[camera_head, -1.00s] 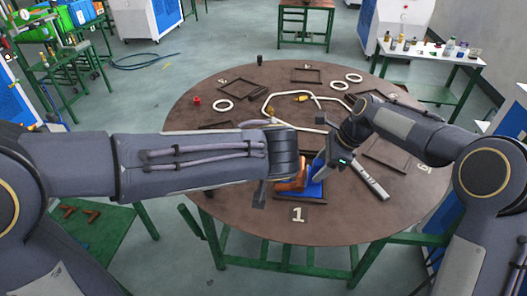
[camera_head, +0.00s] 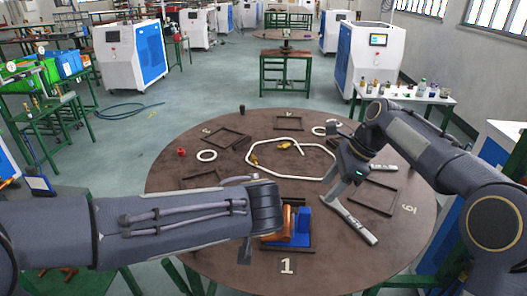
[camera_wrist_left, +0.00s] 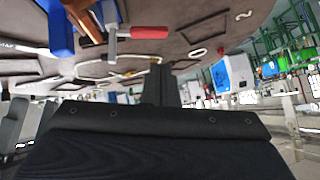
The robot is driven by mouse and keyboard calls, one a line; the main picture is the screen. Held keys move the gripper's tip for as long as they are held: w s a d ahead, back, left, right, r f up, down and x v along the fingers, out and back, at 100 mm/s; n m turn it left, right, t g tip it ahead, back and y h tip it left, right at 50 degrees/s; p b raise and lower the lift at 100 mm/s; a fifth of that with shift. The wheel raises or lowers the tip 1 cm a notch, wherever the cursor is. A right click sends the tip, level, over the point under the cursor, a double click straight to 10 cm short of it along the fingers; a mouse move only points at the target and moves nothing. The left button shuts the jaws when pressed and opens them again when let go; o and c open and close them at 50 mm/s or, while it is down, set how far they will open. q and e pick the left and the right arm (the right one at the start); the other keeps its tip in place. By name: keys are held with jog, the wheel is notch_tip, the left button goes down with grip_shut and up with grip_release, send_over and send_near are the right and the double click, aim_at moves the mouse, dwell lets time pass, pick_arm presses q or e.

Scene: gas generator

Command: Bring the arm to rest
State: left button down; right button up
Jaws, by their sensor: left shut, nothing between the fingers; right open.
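My left arm reaches in from the left in the head view, and its gripper (camera_head: 246,250) is mostly hidden behind its own wrist. The left wrist view shows its fingers (camera_wrist_left: 159,84) shut, with nothing between them. My right gripper (camera_head: 345,187) is open and empty above the right half of the round table (camera_head: 210,262). Close to the left wrist stand a blue block (camera_head: 302,230) and an orange-brown part (camera_head: 288,224), by the label 1. The left wrist view also shows the blue block (camera_wrist_left: 58,28) and a red-handled tool (camera_wrist_left: 150,32).
On the table lie a bent white pipe (camera_head: 250,165), white rings (camera_head: 207,156), dark frames (camera_head: 285,122) and a grey bar-like tool (camera_head: 352,224). A side table with bottles (camera_head: 410,94) stands at the back right. Bare floor lies behind the round table.

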pick_arm(q)
jog(key=s+a+f+n+g+h, duration=0.2)
jog(key=s+a+f+g, duration=0.2)
jog(key=s+a, duration=1)
pick_arm(e)
jog(key=s+d+r+n+t, duration=0.15)
jog(key=s+d+n, duration=0.25)
jog(key=s, duration=0.5)
jog(key=s+d+r+n+t, duration=0.15)
jog(key=s+d+n, duration=0.3)
jog(key=s, duration=0.45)
pick_arm(q)
jog(key=s+d+f+n+h, duration=0.1)
jog(key=s+h, duration=0.3)
jog(key=s, duration=0.5)
jog(key=shift+s+f+t, duration=0.3)
jog(key=shift+s+f, duration=0.1)
jog(key=shift+f, duration=0.3)
pick_arm(e)
jog(key=s+f+n+t, duration=0.1)
jog(key=s+f+n, duration=0.3)
jog(key=s, duration=0.3)
jog(key=s+f+n+t+h, duration=0.1)
jog(key=s+f+n, duration=0.3)
jog(key=s, duration=0.3)
jog(key=shift+s+f+t, duration=0.3)
jog(key=shift+f+t, duration=0.1)
jog(key=shift+f, duration=0.25)
